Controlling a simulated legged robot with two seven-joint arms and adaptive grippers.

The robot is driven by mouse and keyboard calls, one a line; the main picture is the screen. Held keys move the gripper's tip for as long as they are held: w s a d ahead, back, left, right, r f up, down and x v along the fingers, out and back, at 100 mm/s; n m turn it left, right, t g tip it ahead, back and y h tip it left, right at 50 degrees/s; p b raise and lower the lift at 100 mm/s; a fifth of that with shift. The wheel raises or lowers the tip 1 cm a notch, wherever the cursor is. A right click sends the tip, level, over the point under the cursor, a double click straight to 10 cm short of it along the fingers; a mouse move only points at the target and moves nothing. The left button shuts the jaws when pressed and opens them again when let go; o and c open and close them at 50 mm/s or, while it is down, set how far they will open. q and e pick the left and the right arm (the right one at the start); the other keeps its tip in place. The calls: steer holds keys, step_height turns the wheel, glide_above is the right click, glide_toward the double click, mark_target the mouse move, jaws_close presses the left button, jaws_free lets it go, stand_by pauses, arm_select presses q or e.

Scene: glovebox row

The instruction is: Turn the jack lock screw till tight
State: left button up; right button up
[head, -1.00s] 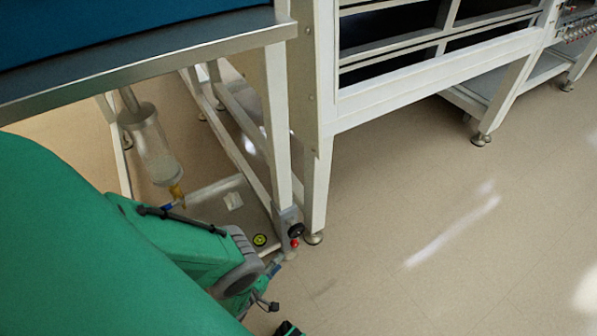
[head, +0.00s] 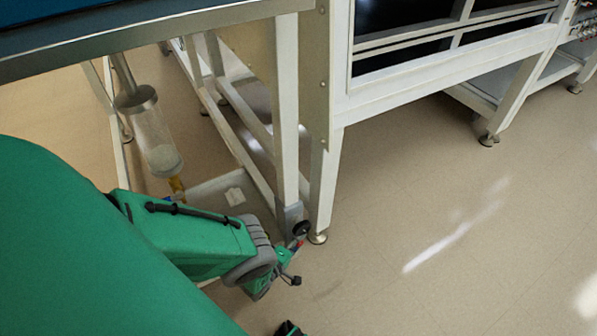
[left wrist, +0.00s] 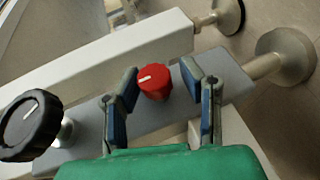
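The lock screw is a red knob (left wrist: 155,84) with a white mark, on a grey bracket (left wrist: 228,72) at the foot of a white frame leg. My left gripper (left wrist: 160,74) is open, with one blue-padded finger on each side of the red knob. In the head view my left gripper (head: 289,262) is low beside the bracket and largely hides the red knob. A larger black knob (left wrist: 30,125) with a white mark sits left of it; it also shows in the head view (head: 302,228).
A metal foot (left wrist: 285,57) stands just right of the bracket. The neighbouring frame's leg (head: 323,185) is close by. A clear cylinder (head: 155,140) hangs under the bench at left. The floor (head: 440,210) to the right is clear.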

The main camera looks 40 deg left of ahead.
arm_select(q)
jaws_close()
steer(key=shift+d, duration=0.25)
